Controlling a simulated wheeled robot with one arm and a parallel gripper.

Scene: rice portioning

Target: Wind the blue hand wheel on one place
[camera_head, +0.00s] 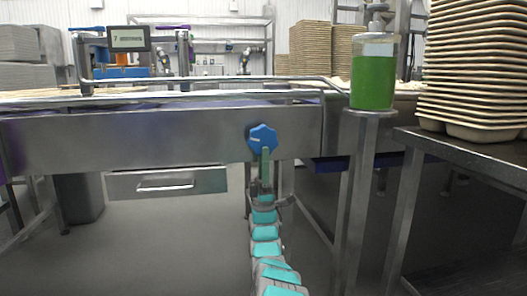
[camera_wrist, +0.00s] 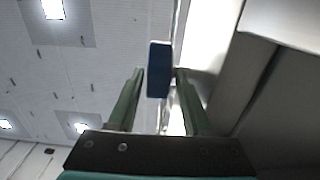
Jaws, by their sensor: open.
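The blue hand wheel (camera_head: 263,137) sits on the front face of the steel conveyor frame, near the middle of the head view. In the wrist view the wheel (camera_wrist: 159,68) appears edge-on as a dark blue slab. My gripper (camera_head: 265,153) points up from below at the wheel, and its green fingers overlap the wheel's lower part in the head view. In the wrist view the two fingers stand apart, one on each side of the wheel's lower part. A gap shows on the left side; the right finger is closer, and contact cannot be told.
The steel conveyor frame (camera_head: 120,140) runs across the view, with a drawer (camera_head: 168,183) below it at left. A green-filled dispenser (camera_head: 373,80) stands on a post at right. Stacked trays (camera_head: 475,70) stand on a side table (camera_head: 475,150). Open floor lies in front.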

